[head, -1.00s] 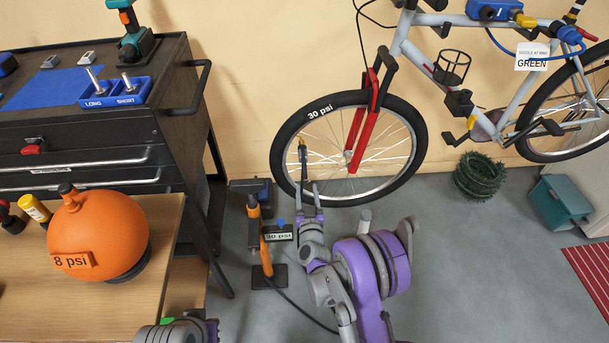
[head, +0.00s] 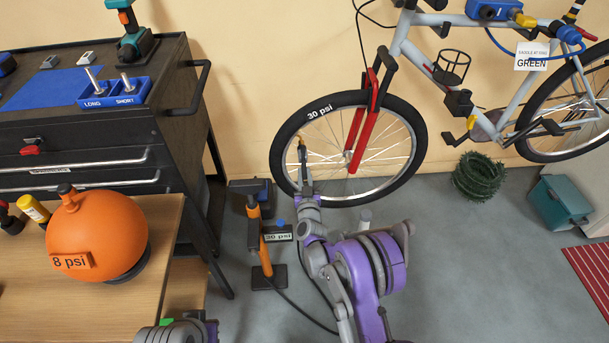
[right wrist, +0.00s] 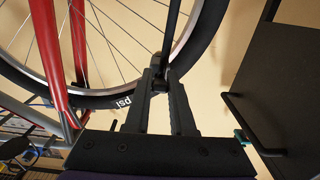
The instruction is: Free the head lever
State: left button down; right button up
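The bike's front wheel (head: 388,190), marked 30 psi, stands near the wall. A small pump head with a yellow-orange top (head: 301,143) is at the wheel's left side, and a thin dark lever (head: 303,163) runs down from it. My right gripper (head: 305,181) is at the lever's lower end. In the right wrist view the dark lever (right wrist: 172,32) reaches down to the fingertips (right wrist: 162,78), which are closed around its end. The fingertips hide that end. Part of my left arm shows at the bottom edge, without its fingers.
An orange floor pump (head: 263,240) with a 30 psi gauge stands left of my right arm, its dark hose on the floor. A tool cabinet (head: 90,160) and a bench with an orange ball (head: 97,232) are at left.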

aim_at(304, 175)
grip_shut()
jog(key=shift+f, duration=0.15)
jog(key=shift+w+f+t+b, duration=0.2)
jog(key=shift+f+t+b, duration=0.2)
jog(key=shift+t+b, duration=0.35)
jog(key=t+b, duration=0.1)
jog(key=b, duration=0.1)
jog(key=f+t+b, duration=0.1)
jog(key=b, duration=0.1)
jog(key=shift+w+t, duration=0.35)
jog(key=shift+w+f+t+b, duration=0.1)
jog(key=shift+w+t+b, duration=0.1)
jog(key=shift+t+b, duration=0.55)
jog(key=shift+w+t+b, duration=0.2)
jog(key=shift+t+b, duration=0.35)
jog(key=shift+t, duration=0.1)
